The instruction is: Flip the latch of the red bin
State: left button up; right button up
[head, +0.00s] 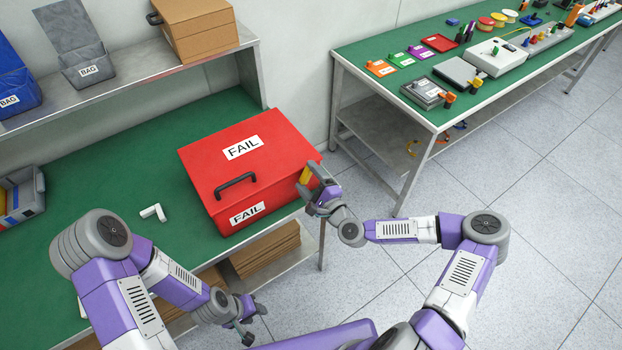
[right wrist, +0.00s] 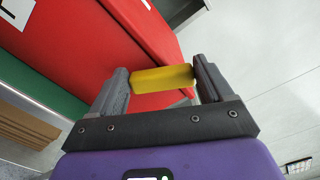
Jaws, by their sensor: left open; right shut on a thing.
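The red bin (head: 230,175) sits on the green bench with its lid down. It has FAIL labels on lid and front and a black handle on the lid. A yellow latch (head: 305,175) is on its right side. My right gripper (head: 318,180) is at that side, shut on the yellow latch (right wrist: 162,78), which lies between its two fingers in the right wrist view. The red bin wall (right wrist: 150,40) is just behind the latch there. My left gripper (head: 248,325) is open and empty, low in front of the bench, away from the bin.
A white angled piece (head: 153,212) lies on the green bench (head: 110,180) left of the bin. A shelf (head: 130,75) above holds bag bins and a cardboard box (head: 198,28). A second bench (head: 400,90) with several devices stands at the right. Floor between is clear.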

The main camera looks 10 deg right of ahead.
jog(key=n, duration=0.2)
jog(key=a+n, duration=0.1)
jog(key=n+b, duration=0.1)
jog(key=n, duration=0.1)
jog(key=shift+s+a+f+n, duration=0.15)
jog(key=shift+s+n, duration=0.1)
jog(key=shift+n, duration=0.05)
dwell(0.4)
jog(key=o, duration=1)
jog(key=shift+c, duration=0.2)
jog(key=v, duration=0.7)
jog(key=shift+s, duration=0.3)
jog(key=s+a+f+n+g+y, duration=0.1)
jog(key=s+a+f+n+g, duration=0.35)
jog(key=f, duration=0.35)
jog(key=s+a+f+n+g, duration=0.3)
jog(key=s+a+f+g, duration=0.1)
jog(key=f+g, duration=0.25)
jog(key=s+d+f+n+g+h, duration=0.3)
jog(key=s+f, duration=0.4)
jog(key=s, duration=0.4)
jog(key=shift+d+f+n+g, duration=0.15)
jog(key=shift+d+n+g, duration=0.25)
jog(key=shift+g, duration=0.8)
